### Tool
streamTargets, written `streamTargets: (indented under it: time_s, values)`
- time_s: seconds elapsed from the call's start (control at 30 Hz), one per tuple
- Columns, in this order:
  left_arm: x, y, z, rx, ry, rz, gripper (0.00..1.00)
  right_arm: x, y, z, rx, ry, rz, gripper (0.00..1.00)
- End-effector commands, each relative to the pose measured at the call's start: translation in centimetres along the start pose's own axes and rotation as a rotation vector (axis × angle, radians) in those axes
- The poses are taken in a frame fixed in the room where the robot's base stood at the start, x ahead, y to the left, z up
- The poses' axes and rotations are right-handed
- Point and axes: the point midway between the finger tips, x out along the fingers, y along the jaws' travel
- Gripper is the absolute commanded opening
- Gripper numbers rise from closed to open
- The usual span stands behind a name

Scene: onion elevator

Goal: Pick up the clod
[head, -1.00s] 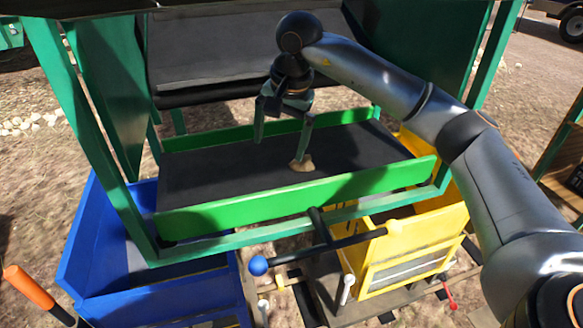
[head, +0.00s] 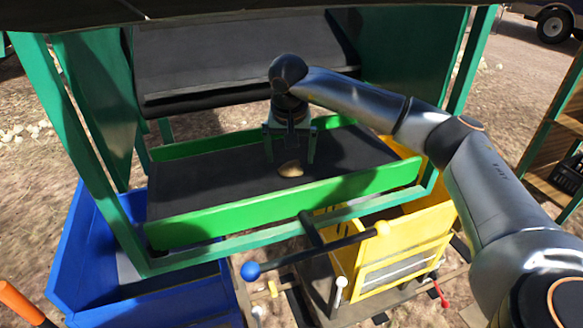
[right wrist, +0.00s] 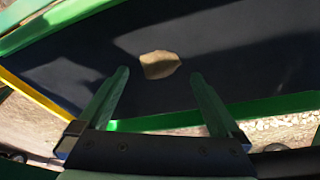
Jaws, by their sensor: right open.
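The clod (head: 290,169) is a small tan lump lying on the dark belt (head: 200,185) between the green side rails. It also shows in the right wrist view (right wrist: 160,65), just beyond the fingertips and roughly centred between them. My right gripper (head: 290,160) is open and empty, pointing down over the belt at the clod; in the right wrist view its two green fingers (right wrist: 160,82) stand apart. My left gripper is not in view.
The green near rail (head: 290,205) and green frame posts (head: 75,150) border the belt. A blue bin (head: 70,235) stands at lower left and a yellow bin (head: 400,255) at lower right. A lever with a blue knob (head: 250,271) crosses in front. The rest of the belt is clear.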

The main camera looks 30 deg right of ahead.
Motion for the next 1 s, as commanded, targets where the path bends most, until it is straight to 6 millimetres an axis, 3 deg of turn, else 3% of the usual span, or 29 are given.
streamTargets:
  time_s: [0.23,0.53,1.0]
  values:
    - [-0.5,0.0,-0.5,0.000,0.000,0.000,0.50,3.5,0.2,0.0,-0.001,-0.003,0.003,1.00]
    - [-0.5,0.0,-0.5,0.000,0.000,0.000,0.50,4.0,0.1,0.0,-0.001,0.000,0.000,0.99]
    - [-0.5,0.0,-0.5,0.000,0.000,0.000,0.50,3.9,0.1,0.0,-0.001,-0.001,0.000,0.46]
